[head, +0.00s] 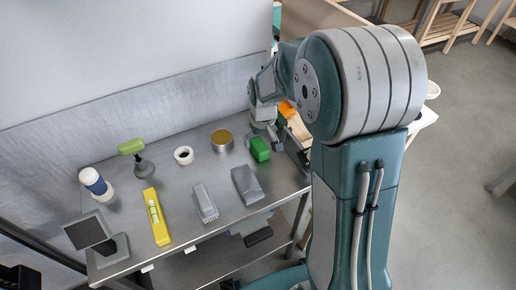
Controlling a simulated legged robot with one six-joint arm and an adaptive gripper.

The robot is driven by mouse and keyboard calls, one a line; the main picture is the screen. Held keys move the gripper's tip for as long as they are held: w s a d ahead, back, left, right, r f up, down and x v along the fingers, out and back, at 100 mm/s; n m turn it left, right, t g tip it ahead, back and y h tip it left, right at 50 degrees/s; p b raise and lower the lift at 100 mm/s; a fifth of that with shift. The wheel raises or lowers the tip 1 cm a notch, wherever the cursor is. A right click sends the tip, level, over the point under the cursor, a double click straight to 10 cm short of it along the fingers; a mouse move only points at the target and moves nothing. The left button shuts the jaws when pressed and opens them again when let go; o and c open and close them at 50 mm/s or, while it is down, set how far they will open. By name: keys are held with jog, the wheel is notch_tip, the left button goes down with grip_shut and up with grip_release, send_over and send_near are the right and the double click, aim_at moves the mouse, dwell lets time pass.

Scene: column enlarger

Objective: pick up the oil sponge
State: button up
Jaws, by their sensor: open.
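My gripper (270,131) points down over the back right of the grey metal table. It is open, and its fingertips are small and partly hidden in this view. A bright green block (260,149) lies just below and in front of it; I cannot tell if they touch. A round tin with a yellow-brown top (222,139) stands to the left of the gripper. No label shows which thing is the oil sponge.
The metal table (180,180) also holds a white ring (184,155), a green-headed stand (134,148), a blue-white bottle (95,183), a yellow level (156,217), a brush (204,203), a grey block (247,185) and a dark panel (88,231). An orange thing (287,109) sits behind the gripper.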

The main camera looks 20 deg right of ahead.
aim_at(260, 144)
jog(key=f, duration=0.3)
jog(key=shift+d, duration=0.3)
jog(key=shift+w+a+f, duration=0.15)
jog(key=shift+f, duration=0.15)
jog(key=shift+a, duration=0.3)
jog(key=shift+c, duration=0.3)
jog(key=shift+a, duration=0.1)
jog(key=c, duration=0.9)
jog(key=shift+d, duration=0.35)
jog(key=shift+c, duration=0.4)
